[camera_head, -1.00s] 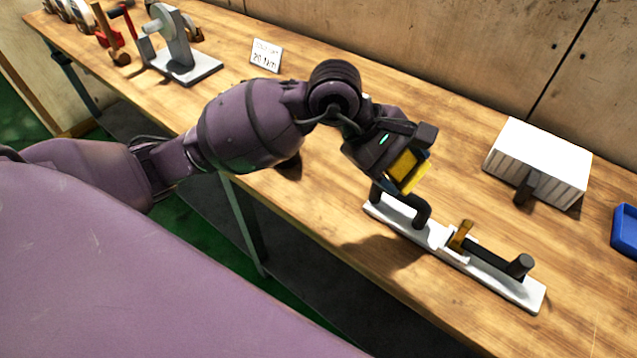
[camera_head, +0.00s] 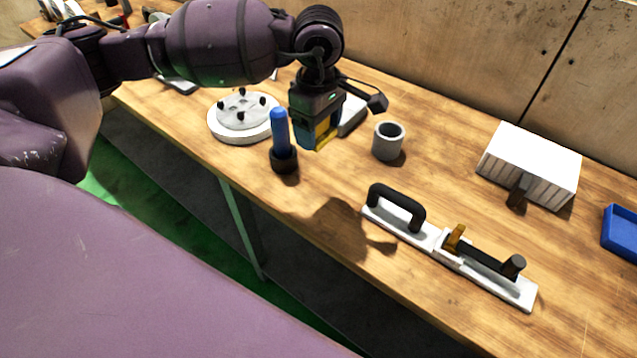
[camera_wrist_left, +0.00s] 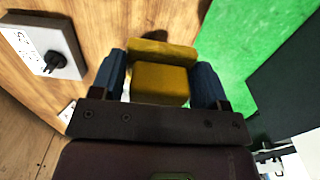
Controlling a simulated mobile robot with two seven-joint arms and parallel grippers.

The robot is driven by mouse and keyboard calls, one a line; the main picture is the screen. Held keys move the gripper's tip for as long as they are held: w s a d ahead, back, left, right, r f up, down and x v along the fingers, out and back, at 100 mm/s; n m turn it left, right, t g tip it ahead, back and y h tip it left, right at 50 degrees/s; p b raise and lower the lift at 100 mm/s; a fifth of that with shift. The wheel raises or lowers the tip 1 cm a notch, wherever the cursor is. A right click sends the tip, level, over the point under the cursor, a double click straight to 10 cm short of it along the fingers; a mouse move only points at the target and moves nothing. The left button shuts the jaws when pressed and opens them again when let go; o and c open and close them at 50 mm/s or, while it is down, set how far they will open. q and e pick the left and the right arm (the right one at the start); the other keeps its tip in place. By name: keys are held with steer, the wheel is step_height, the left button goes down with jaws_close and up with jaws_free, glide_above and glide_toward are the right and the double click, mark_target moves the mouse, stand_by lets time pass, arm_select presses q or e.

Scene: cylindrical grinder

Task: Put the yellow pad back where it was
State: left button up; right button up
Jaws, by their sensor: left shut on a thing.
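The yellow pad (camera_head: 323,133) is held between the fingers of my left gripper (camera_head: 317,138), above the table's back middle part. In the left wrist view the yellow pad (camera_wrist_left: 160,80) sits between the two blue fingers of the left gripper (camera_wrist_left: 160,82). The gripper is shut on it and points down. Most of the pad is hidden by the gripper in the head view. My right gripper is not in view.
A blue-handled tool (camera_head: 281,135) and a white round plate with black knobs (camera_head: 243,136) stand left of the gripper. A grey cup (camera_head: 388,141) stands right of it. The white fixture with black handle (camera_head: 430,240), white ribbed block (camera_head: 532,160) and blue bin (camera_head: 622,232) lie further right.

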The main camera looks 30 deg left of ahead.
mark_target(319, 142)
arm_select(q)
step_height(319, 142, down, 16)
steer(key=shift+r+b, duration=0.15)
steer(key=shift+b, duration=0.3)
steer(key=o, duration=0.8)
steer(key=shift+r, duration=0.1)
step_height(319, 142, up, 12)
steer(key=shift+f+p, duration=0.1)
steer(key=shift+p, duration=0.35)
